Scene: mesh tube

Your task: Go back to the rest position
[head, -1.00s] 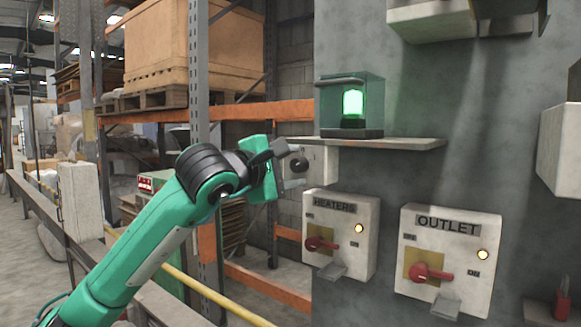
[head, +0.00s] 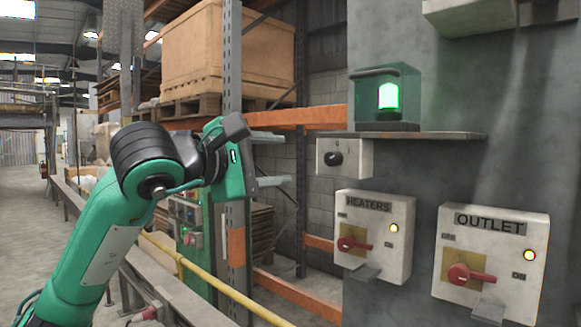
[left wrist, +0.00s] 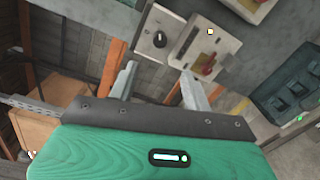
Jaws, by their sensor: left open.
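My left gripper (head: 272,160) is open and empty, held in the air to the left of the panel wall in the head view. Its two fingers also show in the left wrist view (left wrist: 160,88), apart with nothing between them. A small box with a black knob (head: 345,158) is to the right of the fingers, clear of them. The HEATERS box (head: 374,235) and the OUTLET box (head: 491,262) each have a red handle and a lit yellow lamp. A green lamp (head: 388,97) glows in a glass case on the shelf. My right gripper is not in view.
The shelf (head: 430,135) juts from the grey wall above the boxes. An orange and grey rack (head: 233,75) with a large crate (head: 215,50) stands behind my left arm. A yellow rail (head: 215,292) runs low across the front. Open floor (head: 30,210) lies at the far left.

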